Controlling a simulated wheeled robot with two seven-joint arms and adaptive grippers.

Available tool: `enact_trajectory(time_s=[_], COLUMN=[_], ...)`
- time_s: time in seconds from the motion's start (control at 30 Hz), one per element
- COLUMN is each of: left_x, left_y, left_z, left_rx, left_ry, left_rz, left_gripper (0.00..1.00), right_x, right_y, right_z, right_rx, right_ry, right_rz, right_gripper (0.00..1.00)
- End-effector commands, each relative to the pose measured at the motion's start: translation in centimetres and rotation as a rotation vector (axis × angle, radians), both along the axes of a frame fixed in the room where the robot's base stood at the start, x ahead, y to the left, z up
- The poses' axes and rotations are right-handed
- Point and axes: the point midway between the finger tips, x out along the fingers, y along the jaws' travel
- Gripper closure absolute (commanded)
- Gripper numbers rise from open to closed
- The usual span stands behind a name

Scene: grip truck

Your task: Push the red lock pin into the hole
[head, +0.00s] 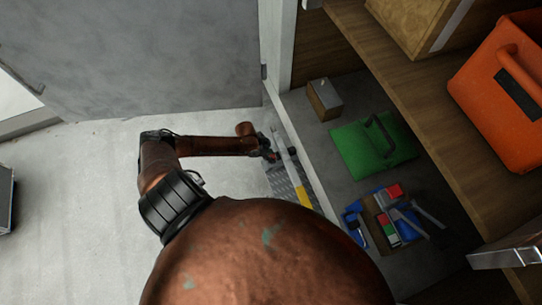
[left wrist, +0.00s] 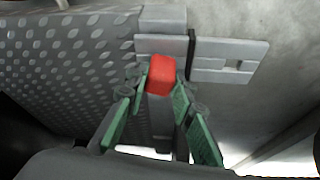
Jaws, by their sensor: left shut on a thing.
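The red lock pin (left wrist: 161,73) shows in the left wrist view as a red block between the green-padded fingers of my left gripper (left wrist: 159,82). The fingers are shut on it. Behind it are a grey metal bar and a flat latch plate (left wrist: 228,60) on a grey surface. The hole is not clearly visible, and I cannot tell how deep the pin sits. In the head view my left gripper (head: 271,153) is small, beside the grey tread plate (head: 283,184) at the edge of the truck bay. The pin cannot be made out there. My right gripper is not in view.
A green case (head: 360,150), a small box (head: 324,99) and a tray of coloured items (head: 387,225) lie inside the bay. An orange case (head: 505,85) stands on a wooden shelf (head: 425,105) at the right.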

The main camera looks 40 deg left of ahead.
Motion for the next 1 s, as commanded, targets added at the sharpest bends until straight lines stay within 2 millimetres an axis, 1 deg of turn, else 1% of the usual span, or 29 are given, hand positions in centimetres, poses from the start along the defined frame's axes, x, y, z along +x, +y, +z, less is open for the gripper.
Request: enact_trajectory(time_s=[0.57, 0.6, 0.87, 1.0], left_x=[0.04, 0.05, 0.03, 0.01], left_y=[-0.03, -0.03, -0.03, -0.01], left_z=[-0.33, -0.29, -0.28, -0.28], left_rx=[-0.001, -0.001, -0.001, 0.000], left_ry=[-0.001, -0.001, -0.001, 0.000], left_rz=[0.000, 0.000, 0.000, 0.000], left_gripper=[1.00, 0.76, 0.58, 0.57], right_x=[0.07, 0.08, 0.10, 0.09], right_y=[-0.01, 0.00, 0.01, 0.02], right_z=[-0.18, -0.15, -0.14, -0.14], right_rx=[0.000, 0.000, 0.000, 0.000], right_ry=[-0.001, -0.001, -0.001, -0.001], right_rz=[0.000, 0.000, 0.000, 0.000], right_gripper=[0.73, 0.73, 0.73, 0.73])
